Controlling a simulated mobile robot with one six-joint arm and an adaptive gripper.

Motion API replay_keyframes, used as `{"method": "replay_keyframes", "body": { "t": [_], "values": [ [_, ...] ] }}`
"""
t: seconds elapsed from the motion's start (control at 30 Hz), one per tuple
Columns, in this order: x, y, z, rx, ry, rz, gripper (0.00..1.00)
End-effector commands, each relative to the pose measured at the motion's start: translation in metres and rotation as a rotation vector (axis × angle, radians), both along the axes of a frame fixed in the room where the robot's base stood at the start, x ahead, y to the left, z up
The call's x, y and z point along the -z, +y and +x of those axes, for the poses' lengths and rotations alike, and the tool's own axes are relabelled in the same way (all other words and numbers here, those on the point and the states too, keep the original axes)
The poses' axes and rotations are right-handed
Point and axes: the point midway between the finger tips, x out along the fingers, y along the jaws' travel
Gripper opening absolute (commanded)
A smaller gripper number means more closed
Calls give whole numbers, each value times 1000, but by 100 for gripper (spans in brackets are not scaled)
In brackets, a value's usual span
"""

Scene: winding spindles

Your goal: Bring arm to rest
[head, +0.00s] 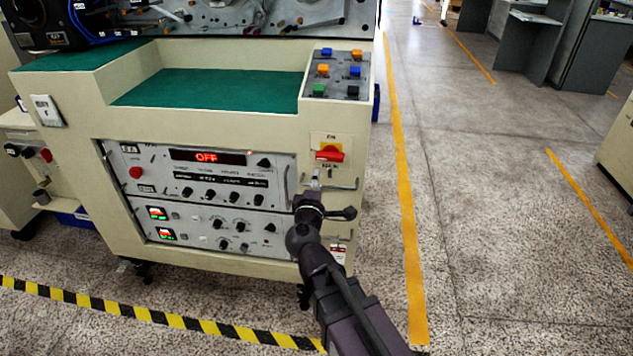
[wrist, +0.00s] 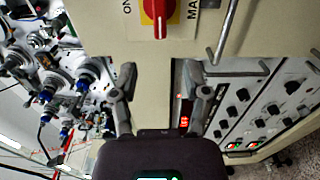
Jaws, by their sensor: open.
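My arm reaches up from the bottom of the head view to the front of a cream cabinet (head: 215,128). My gripper (head: 316,180) is just below a red rotary switch (head: 329,154) on a yellow plate. In the wrist view my gripper (wrist: 158,76) is open, its two fingers apart with nothing between them. The red switch (wrist: 158,12) shows beyond the fingertips at the top, with its handle lying along the picture's vertical. I cannot tell the exact gap between fingers and cabinet.
Metal handles (head: 342,186) stick out near my gripper. A control panel (head: 205,172) with a red "OFF" display is to its left. A button box (head: 338,75) is above. Open floor (head: 480,230) with yellow lines lies to the right.

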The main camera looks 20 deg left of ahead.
Motion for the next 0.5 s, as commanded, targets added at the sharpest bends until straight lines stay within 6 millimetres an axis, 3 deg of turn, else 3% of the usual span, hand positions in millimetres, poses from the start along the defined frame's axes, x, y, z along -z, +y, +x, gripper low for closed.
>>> {"method": "replay_keyframes", "body": {
  "t": [0.33, 0.5],
  "values": [
    [0, -2, 1, 5, 4, 3, 60],
    [5, -22, 12, 59, 37, 35, 60]
  ]
}}
